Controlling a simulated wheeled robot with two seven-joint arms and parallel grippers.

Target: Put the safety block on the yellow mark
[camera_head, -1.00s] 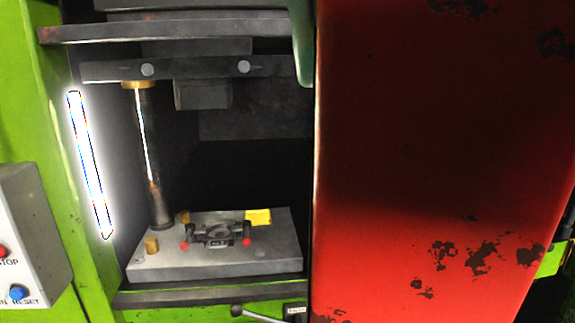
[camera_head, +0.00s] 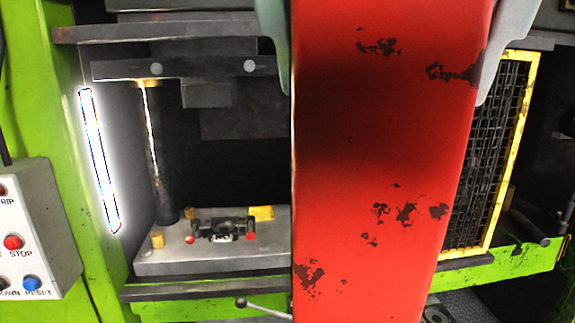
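The safety block is a tall red block (camera_head: 385,130) with chipped paint, upright and close to the camera, right of centre. Pale grey fingers of my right gripper (camera_head: 385,50) lie along its left and right sides near the top and are shut on it. Its top and bottom ends are outside the view. The yellow mark (camera_head: 262,213) is a small patch at the back of the grey lower die plate (camera_head: 215,258), just left of the block in the picture. The block hides the plate's right end. My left gripper is not in view.
A dark guide column (camera_head: 165,165) stands at the plate's left, under the upper die (camera_head: 185,70). A small clamp-like part with red knobs (camera_head: 222,230) sits on the plate. A control box (camera_head: 35,230), glowing lamp (camera_head: 100,160) and yellow-framed mesh guard (camera_head: 490,160) flank the opening.

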